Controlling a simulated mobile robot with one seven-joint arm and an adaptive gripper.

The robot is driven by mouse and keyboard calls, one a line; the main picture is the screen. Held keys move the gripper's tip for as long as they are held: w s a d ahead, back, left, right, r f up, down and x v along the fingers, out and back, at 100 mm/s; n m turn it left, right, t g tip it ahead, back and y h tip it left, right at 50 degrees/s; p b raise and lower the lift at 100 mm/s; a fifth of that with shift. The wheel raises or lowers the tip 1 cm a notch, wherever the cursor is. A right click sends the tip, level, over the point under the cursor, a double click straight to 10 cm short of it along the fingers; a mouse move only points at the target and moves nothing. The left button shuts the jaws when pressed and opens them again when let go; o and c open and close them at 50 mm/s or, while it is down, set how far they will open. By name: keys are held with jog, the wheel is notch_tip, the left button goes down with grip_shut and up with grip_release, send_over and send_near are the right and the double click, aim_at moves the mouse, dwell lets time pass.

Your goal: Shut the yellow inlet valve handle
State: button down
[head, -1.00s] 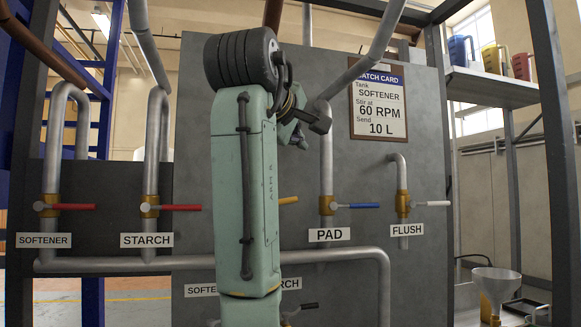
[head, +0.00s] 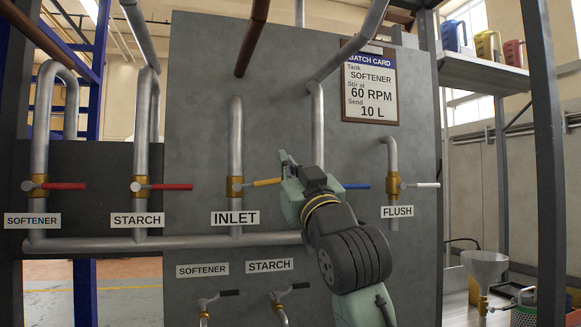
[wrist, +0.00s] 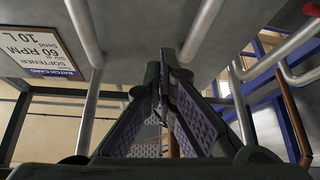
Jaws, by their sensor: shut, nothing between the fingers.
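The yellow inlet valve handle (head: 267,182) lies roughly horizontal in the head view, reaching right from a brass valve body (head: 235,187) on a grey vertical pipe above the INLET label (head: 235,218). My gripper (head: 285,157) is at the handle's right end in the picture, its tips a little above the handle. Whether it touches cannot be told. In the wrist view my gripper (wrist: 161,78) is shut with its fingertips together and nothing between them. The yellow handle cannot be made out in the wrist view.
Red softener (head: 62,186) and starch (head: 172,187) handles are to the left. The blue handle (head: 356,186), partly behind my arm, and white flush handle (head: 427,185) are to the right. Two black-handled valves (head: 229,293) sit below. A batch card (head: 374,88) hangs above.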

aim_at(262, 183)
jog(key=p+x, duration=0.3)
jog(key=x, duration=0.3)
jog(key=shift+w+d+f+p, duration=0.1)
jog(key=shift+w+f+p, duration=0.2)
jog(key=shift+f, duration=0.6)
jog(key=shift+w+f+p, duration=0.1)
jog(key=shift+w+f, duration=0.25)
jog(key=shift+f, duration=0.55)
jog(key=shift+f, duration=0.1)
jog(key=shift+w+d+f+b, duration=0.1)
jog(key=shift+d+f+b, duration=0.15)
jog(key=shift+f+b, duration=0.55)
jog(key=shift+r, duration=0.25)
